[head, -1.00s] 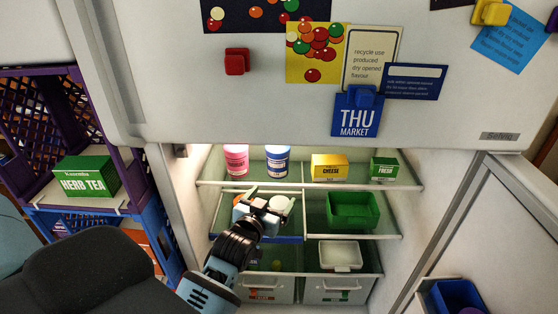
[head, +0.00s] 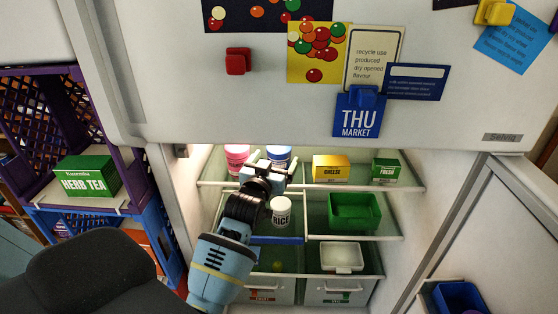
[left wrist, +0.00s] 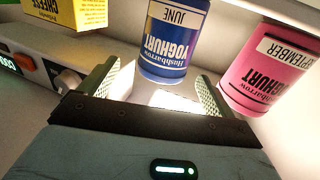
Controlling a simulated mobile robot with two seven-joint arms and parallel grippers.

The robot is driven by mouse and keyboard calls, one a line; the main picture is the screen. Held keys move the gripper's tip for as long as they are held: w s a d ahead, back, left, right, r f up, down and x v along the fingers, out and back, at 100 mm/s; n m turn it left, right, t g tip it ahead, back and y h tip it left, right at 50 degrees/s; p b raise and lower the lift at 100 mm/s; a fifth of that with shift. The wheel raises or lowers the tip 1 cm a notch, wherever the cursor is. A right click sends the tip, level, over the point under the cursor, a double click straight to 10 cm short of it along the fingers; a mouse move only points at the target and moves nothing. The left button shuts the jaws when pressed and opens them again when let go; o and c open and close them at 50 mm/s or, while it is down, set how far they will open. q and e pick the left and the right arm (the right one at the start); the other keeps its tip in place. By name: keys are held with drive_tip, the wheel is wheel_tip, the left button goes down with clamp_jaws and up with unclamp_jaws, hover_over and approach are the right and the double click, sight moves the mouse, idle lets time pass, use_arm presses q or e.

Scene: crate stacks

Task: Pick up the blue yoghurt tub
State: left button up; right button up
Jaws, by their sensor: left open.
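The blue yoghurt tub (head: 279,153) stands on the top fridge shelf, partly hidden behind my left gripper (head: 271,166) in the head view. In the left wrist view the blue tub (left wrist: 172,42) is labelled JUNE and appears upside down. My left gripper (left wrist: 160,88) is open and empty, with one finger toward each side of the tub. The tub shows just beyond the fingertips; I cannot tell if it is partly between them. My right gripper is not in view.
A pink yoghurt tub (left wrist: 270,68) stands close beside the blue one, near one finger. A yellow cheese box (head: 331,168) and a green box (head: 385,171) share the shelf. A white rice tub (head: 281,211) and green bin (head: 354,210) sit lower.

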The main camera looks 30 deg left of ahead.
sight(279, 150)
use_arm(q)
drive_tip(key=x, duration=0.4)
drive_tip(key=shift+s+a+r, duration=0.1)
drive_tip(key=shift+a, duration=0.15)
drive_tip(key=shift+w+a, duration=0.15)
drive_tip(key=shift+w, duration=0.35)
drive_tip(key=shift+c, duration=0.2)
drive_tip(key=c, duration=1.1)
